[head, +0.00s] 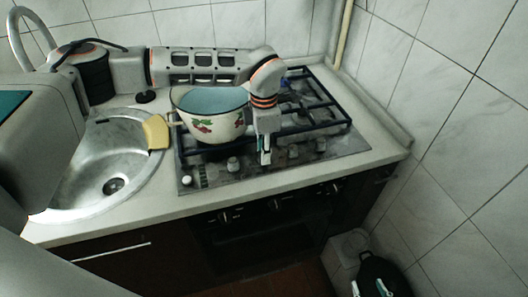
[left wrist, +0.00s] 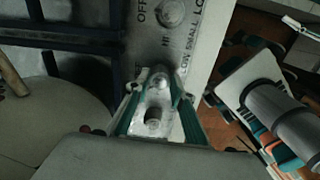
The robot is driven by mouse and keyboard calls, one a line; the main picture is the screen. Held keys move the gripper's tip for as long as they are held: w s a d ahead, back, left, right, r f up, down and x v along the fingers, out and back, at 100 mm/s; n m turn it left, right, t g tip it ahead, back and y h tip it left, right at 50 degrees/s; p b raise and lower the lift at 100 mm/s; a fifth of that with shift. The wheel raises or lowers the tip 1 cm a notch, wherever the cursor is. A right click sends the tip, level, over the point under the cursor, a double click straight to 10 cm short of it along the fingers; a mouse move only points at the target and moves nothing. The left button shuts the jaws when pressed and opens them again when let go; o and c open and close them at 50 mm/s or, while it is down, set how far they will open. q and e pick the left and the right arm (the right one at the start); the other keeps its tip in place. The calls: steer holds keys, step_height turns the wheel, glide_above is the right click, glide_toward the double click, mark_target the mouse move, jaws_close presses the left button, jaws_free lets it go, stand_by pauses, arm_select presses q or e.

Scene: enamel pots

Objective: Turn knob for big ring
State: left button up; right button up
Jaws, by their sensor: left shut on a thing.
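My left gripper (head: 265,157) reaches down over the front strip of the stove (head: 215,176), right of the enamel pot. In the left wrist view its teal fingers (left wrist: 158,100) are closed around a metal stove knob (left wrist: 154,118). The head view hides that knob behind the fingers. Another knob (left wrist: 172,12) sits further along the strip, beside the printed letters OFF. Other knobs (head: 233,163) and (head: 187,180) stand to the left of the gripper in the head view.
A white enamel pot (head: 208,121) with a cherry pattern and blue inside stands on the left of the grate, close beside my left arm. A steel sink (head: 85,190) lies to the left. A tiled wall (head: 455,110) rises at right. Floor space lies below the counter.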

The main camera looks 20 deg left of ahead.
arm_select(q)
steer(key=n, duration=0.4)
steer(key=shift+n+b, duration=0.3)
steer(key=shift+b, duration=0.05)
steer(key=n, duration=0.4)
steer(key=shift+n+b, duration=0.3)
steer(key=shift+n, duration=0.1)
arm_select(e)
steer(key=shift+f, duration=1)
arm_select(q)
steer(key=o, duration=1.1)
arm_select(e)
steer(key=shift+s, duration=0.1)
arm_select(q)
steer(key=shift+r, duration=0.1)
arm_select(e)
steer(key=shift+d, duration=0.1)
arm_select(q)
step_height(320, 180, up, 12)
